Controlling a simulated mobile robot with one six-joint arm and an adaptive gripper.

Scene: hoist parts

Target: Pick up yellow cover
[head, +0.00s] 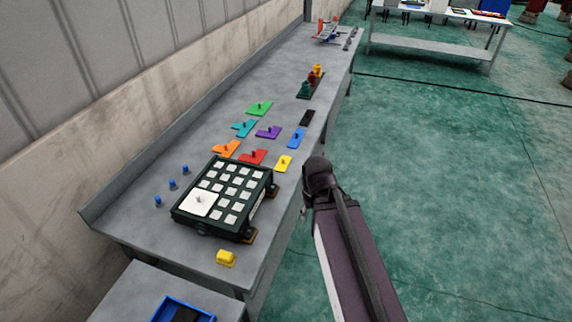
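A small rounded yellow part (226,257), which looks like the yellow cover, lies on the grey bench (160,245) near its front end. It is just in front of a dark box with white square keys (238,198). Nothing holds it. A flat yellow piece with a small knob (283,163) lies farther back, near the bench's right edge. My arm rises from the bottom right, beside the bench's right edge and apart from the yellow part. My gripper cannot be made out in this view.
Several flat coloured pieces with knobs, such as the green one (259,108), lie behind the keyed box. Small blue pegs (172,184) stand left of it. A blue tray (184,309) is at the bottom. A wall runs along the left; open green floor (450,180) is right.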

